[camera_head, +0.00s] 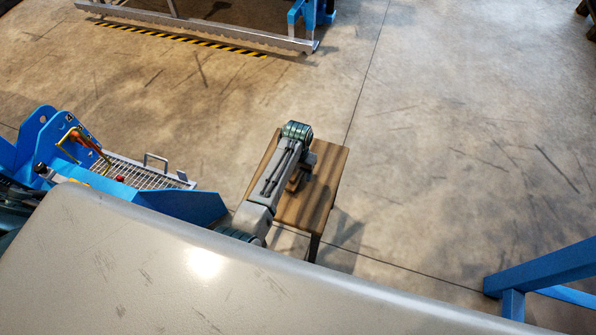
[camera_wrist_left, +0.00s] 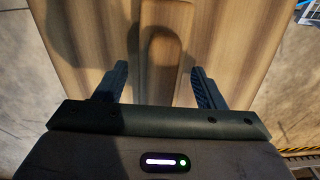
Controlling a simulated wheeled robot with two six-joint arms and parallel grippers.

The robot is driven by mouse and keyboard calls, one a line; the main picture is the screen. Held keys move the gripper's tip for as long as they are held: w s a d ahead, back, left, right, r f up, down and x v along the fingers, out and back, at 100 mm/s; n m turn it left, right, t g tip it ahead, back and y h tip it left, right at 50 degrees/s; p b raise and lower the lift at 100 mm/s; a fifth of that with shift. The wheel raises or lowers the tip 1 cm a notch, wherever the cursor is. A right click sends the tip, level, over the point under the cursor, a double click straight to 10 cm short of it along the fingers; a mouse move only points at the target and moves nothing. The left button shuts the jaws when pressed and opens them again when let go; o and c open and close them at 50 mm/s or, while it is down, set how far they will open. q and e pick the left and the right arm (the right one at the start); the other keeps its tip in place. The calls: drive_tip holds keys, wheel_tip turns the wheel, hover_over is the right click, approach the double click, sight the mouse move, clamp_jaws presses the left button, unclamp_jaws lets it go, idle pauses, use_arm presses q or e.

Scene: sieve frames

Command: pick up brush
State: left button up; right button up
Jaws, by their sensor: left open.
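The brush (camera_wrist_left: 160,62) appears as a brown wooden shape with a rounded end, lying on a small wooden table (camera_head: 323,190). It blends with the table's grain, and its near end is hidden by my gripper. My left gripper (camera_wrist_left: 156,76) is open above the table, with one finger on each side of the brush. Gaps show between the fingers and the brush, so it is not gripped. In the head view my left gripper (camera_head: 304,163) is over the table and mostly hides the brush. My right gripper is not in view.
A blue machine with a wire grate (camera_head: 145,176) stands to the left. A metal rail (camera_head: 200,30) with a yellow-black floor stripe lies at the back. A blue frame (camera_head: 545,268) stands at the lower right. The concrete floor (camera_head: 450,130) right of the table is clear.

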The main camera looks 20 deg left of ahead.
use_arm(q)
drive_tip(key=c, duration=1.2)
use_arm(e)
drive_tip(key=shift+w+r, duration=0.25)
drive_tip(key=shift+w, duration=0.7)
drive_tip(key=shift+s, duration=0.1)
